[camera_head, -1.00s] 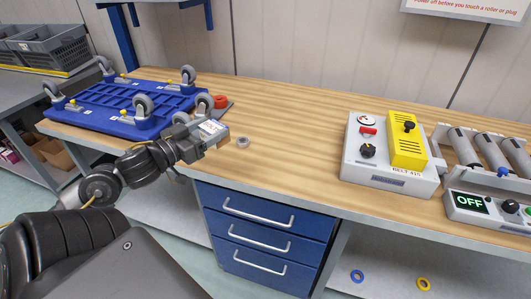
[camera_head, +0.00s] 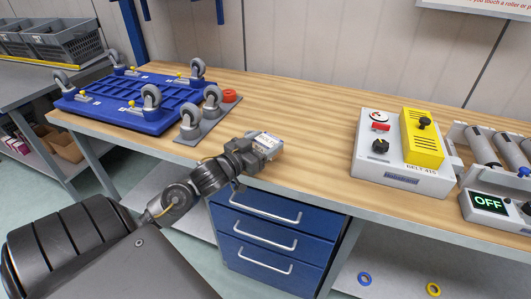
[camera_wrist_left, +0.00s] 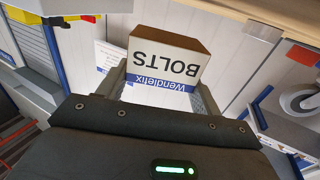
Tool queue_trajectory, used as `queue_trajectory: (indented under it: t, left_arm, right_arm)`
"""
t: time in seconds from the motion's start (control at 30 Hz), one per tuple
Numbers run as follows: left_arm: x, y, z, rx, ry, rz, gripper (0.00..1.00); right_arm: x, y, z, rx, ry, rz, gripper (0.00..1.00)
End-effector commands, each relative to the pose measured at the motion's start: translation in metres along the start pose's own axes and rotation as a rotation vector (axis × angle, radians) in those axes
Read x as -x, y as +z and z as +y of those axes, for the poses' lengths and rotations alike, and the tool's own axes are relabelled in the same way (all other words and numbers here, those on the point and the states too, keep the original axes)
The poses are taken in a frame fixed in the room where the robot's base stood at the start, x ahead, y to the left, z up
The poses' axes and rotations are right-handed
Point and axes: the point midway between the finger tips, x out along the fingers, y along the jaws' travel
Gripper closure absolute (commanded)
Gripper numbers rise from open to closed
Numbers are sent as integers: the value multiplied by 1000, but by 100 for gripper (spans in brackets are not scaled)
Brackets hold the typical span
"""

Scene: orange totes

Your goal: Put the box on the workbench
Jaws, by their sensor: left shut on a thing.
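My left gripper (camera_head: 266,145) is in front of the middle of the wooden workbench (camera_head: 310,120), over its front edge above the drawers in the head view. In the left wrist view its fingers stand on both sides of a small cardboard box (camera_wrist_left: 168,55) and are shut on it. The box has a brown side and a white and blue label reading BOLTS and Wendlefix, upside down in that view. In the head view I cannot make out the box apart from the gripper. My right gripper is not in view.
A control box (camera_head: 390,160) with a yellow part (camera_head: 421,137) stands at the right. Bare wood lies between them.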

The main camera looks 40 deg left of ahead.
Motion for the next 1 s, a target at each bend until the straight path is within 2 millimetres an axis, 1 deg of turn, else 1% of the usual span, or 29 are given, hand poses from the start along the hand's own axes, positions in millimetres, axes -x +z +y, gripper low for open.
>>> queue_trajectory:
  t: [0.03, 0.1, 0.2, 0.3, 0.6, 0.63, 0.7, 0.8, 1.0]
  left_arm:
    - [-4, 8, 4, 6, 1, 1, 66]
    - [-2, 20, 2, 6, -1, -1, 66]
    - [-2, 31, 2, 4, 0, 0, 66]
    - [-2, 34, 2, 2, 0, 2, 66]
    - [-2, 36, 2, 2, 0, 2, 66]
    - [-2, 37, 3, 2, 1, 0, 33]
    - [-2, 36, 3, 2, 1, 0, 24]
    - [-2, 36, 3, 2, 1, 0, 13]
    - [-2, 36, 3, 2, 1, 0, 13]
  right_arm:
    - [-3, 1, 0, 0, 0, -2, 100]
    - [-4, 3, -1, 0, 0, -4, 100]
    - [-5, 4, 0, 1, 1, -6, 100]
    - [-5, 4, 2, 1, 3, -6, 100]
    - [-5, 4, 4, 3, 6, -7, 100]
    - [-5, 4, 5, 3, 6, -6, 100]
    - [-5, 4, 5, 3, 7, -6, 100]
    - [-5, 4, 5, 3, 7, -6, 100]
    - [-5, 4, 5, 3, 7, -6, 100]
